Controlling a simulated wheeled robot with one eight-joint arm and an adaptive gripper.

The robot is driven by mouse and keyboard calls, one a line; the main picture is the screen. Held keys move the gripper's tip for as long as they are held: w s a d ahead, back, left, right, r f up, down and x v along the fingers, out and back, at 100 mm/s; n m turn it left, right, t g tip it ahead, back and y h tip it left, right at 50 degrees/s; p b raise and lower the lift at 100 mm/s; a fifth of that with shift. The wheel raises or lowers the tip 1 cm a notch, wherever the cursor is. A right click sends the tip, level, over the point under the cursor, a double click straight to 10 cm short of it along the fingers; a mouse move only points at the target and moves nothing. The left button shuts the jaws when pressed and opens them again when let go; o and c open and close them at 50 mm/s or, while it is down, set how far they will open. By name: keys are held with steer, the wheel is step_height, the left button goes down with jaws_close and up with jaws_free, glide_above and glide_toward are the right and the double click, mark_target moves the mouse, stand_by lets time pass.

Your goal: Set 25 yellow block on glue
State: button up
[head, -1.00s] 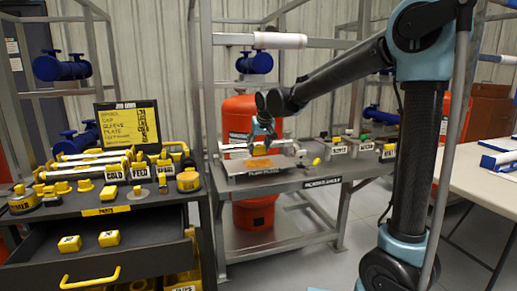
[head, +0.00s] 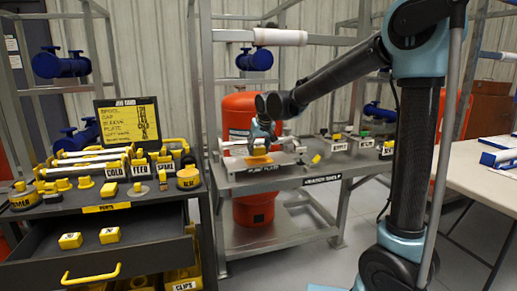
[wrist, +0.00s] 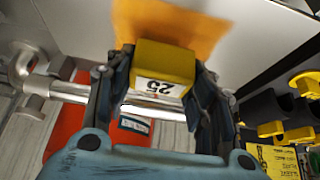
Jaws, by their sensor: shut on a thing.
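A yellow block (wrist: 165,62) with a white label reading 25 is between the fingers of my gripper (wrist: 160,92) in the wrist view. My gripper is shut on it. An orange glue patch (wrist: 190,25) shows just beyond the block, partly hidden by it. In the head view the yellow block (head: 259,151) is under my gripper (head: 260,144), over the orange glue patch (head: 258,161) on the plate of the steel bench. I cannot tell whether block and patch touch.
A metal pipe fixture (head: 285,143) stands right behind the patch. Labelled bins (head: 362,142) stand to the right on the bench. On the left, a dark cart (head: 35,236) holds yellow parts, and two yellow blocks (head: 90,238) lie in its open drawer.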

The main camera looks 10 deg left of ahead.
steer(key=shift+f, duration=1.1)
stand_by(1.0)
steer(key=o, duration=1.2)
steer(key=c, duration=0.6)
steer(key=shift+o, duration=0.2)
steer(key=shift+r, duration=4)
